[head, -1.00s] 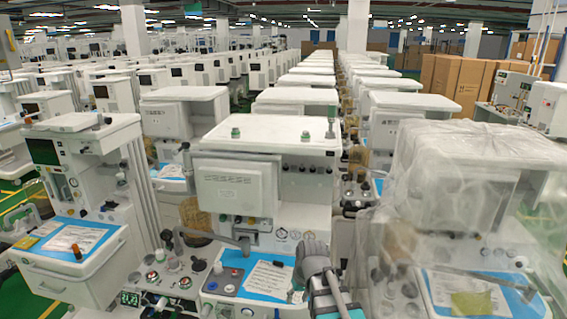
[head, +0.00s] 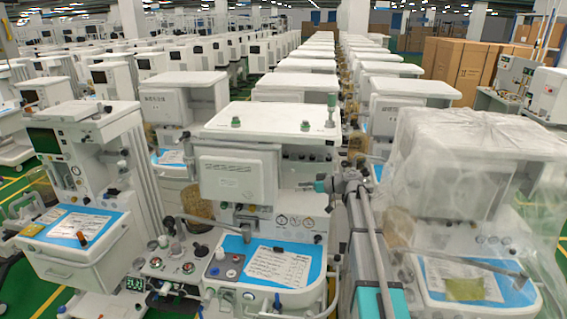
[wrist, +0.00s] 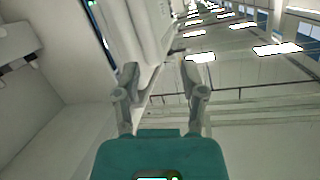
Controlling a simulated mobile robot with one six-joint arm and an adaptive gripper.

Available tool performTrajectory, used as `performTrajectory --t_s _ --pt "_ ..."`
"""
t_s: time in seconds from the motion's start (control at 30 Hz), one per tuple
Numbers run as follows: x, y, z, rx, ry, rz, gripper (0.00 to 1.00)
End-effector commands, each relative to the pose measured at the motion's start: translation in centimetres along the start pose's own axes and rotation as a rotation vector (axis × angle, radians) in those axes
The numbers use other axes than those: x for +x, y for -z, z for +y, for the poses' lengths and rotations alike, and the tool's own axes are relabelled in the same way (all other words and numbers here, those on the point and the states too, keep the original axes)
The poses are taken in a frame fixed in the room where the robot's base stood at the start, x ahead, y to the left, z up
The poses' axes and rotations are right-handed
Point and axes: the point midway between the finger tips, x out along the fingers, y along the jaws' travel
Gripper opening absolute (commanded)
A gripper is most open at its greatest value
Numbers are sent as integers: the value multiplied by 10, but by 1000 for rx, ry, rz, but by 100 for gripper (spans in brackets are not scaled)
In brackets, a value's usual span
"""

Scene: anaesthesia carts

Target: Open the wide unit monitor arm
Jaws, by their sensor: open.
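The wide unit (head: 270,118) stands in the middle of the head view, with a broad white top. A flat white monitor panel (head: 233,178) hangs at its upper front left, close against the body. Its supporting arm is mostly hidden behind the panel. My gripper (head: 311,187) is at the unit's right front, to the right of the panel and apart from it. In the wrist view my gripper (wrist: 161,78) has its two grey fingers spread with nothing between them. Pale cart surfaces and ceiling lights lie beyond the fingers.
A blue work surface with a paper (head: 280,266) lies below the panel. A plastic-covered unit (head: 470,160) stands close on the right, beside my arm. A narrower unit with a drawer (head: 75,245) stands on the left. Rows of carts fill the back.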

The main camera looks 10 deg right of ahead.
Motion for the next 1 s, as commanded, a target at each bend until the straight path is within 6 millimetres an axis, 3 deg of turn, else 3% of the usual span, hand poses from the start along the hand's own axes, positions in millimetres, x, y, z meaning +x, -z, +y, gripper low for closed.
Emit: performTrajectory --t_s 0.03,0.1,0.3,0.73,1.0 --pt "-7 12 20 -39 -4 53 54" --pt "-18 25 35 -93 -11 120 54" --pt "-37 47 58 -186 -33 233 54" --pt "-41 51 60 -203 -38 254 54" --pt "-31 53 61 -202 -37 253 54"
